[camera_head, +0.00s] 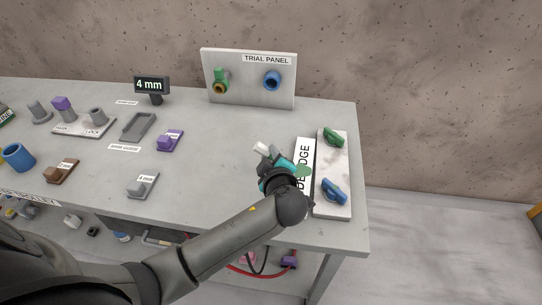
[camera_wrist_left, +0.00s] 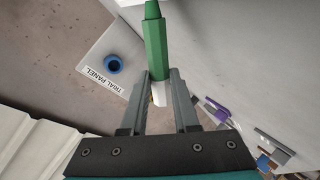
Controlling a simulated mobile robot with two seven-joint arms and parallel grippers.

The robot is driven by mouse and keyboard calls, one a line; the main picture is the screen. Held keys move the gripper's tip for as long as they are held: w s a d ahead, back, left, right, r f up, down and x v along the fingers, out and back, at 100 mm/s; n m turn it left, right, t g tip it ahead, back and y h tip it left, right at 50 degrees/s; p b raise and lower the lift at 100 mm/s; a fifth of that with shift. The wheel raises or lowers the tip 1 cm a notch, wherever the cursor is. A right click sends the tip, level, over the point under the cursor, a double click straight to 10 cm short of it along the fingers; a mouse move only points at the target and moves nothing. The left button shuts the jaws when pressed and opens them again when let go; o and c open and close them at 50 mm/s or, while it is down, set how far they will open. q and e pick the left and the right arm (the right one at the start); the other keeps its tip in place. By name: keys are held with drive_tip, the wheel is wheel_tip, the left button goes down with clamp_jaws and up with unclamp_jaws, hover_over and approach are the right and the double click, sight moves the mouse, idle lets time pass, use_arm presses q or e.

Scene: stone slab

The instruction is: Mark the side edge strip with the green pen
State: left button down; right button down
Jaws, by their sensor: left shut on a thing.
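My left gripper (camera_head: 272,163) is shut on the green pen (camera_wrist_left: 155,48). In the left wrist view the gripper (camera_wrist_left: 160,88) has its fingers on both sides of the pen's white part (camera_wrist_left: 160,94), and the green end with its darker tip points away from the palm. The white side edge strip (camera_head: 303,150), with its label partly hidden behind my gripper, lies near the right of the table. A green patch shows over the strip just right of my gripper; I cannot tell whether it is the pen or a mark. My right gripper is not in view.
A pale slab (camera_head: 333,168) beside the strip carries a green piece (camera_head: 333,138) and a blue piece (camera_head: 334,191). The trial panel (camera_head: 248,90) stands at the back. A purple block (camera_head: 169,141) and a grey block (camera_head: 142,186) lie left. The table between them and my gripper is clear.

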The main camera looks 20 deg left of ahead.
use_arm(q)
wheel_tip(320, 180, up, 7)
drive_tip(key=p, duration=0.5)
drive_tip(key=shift+r, duration=0.1)
idle(0.6)
drive_tip(key=d+r+m+t+h+b, duration=0.1)
drive_tip(key=d+r+m+h+b, duration=0.2)
drive_tip(key=r, duration=0.6)
drive_tip(key=s+d+r+m+t+h+b, duration=0.1)
drive_tip(key=d+r+m+h+b, duration=0.2)
drive_tip(key=r, duration=0.5)
drive_tip(key=shift+d+r+m+h+b, duration=0.25)
drive_tip(key=shift+r+m+h+b, duration=0.2)
drive_tip(key=shift+h, duration=0.25)
